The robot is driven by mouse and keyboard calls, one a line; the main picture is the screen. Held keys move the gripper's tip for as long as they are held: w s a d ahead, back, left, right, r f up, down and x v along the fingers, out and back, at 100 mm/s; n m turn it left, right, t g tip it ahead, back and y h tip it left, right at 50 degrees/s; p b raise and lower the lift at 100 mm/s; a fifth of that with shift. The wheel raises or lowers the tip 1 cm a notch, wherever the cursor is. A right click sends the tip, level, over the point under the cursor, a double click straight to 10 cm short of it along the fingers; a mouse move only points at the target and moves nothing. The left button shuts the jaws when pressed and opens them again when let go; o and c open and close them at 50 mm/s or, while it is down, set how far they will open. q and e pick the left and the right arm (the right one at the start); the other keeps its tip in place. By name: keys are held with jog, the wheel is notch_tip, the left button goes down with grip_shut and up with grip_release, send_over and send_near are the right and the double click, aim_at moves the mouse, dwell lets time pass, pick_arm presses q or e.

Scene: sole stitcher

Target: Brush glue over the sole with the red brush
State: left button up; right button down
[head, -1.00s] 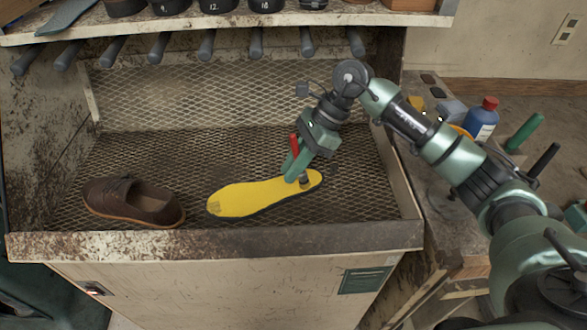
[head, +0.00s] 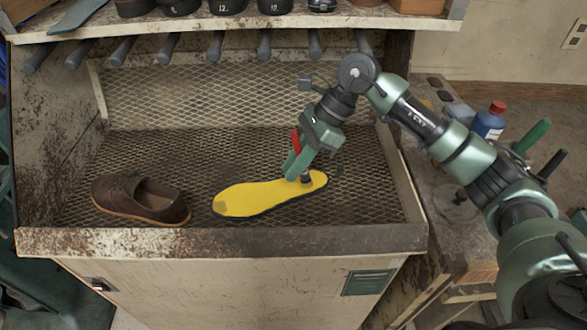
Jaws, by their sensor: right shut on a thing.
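The yellow sole (head: 255,197) lies flat on the mesh floor of the booth, its darker patch at the left end. My right gripper (head: 297,163) is above the sole's right end, shut on the red brush (head: 295,141). The brush's red handle shows beside the green fingers, and its dark lower end is at the sole's right end. I cannot tell whether the bristles touch the sole. My left gripper is not in view.
A brown shoe (head: 140,199) stands on the mesh left of the sole. The booth's front rim (head: 220,240) and side walls enclose the mesh. A shelf (head: 240,22) with containers is above. A blue bottle with a red cap (head: 489,120) stands on the right bench.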

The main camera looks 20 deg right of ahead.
jog(key=shift+r, duration=0.2)
dwell(0.3)
notch_tip(320, 180, up, 6)
jog(key=p, duration=0.3)
dwell(0.7)
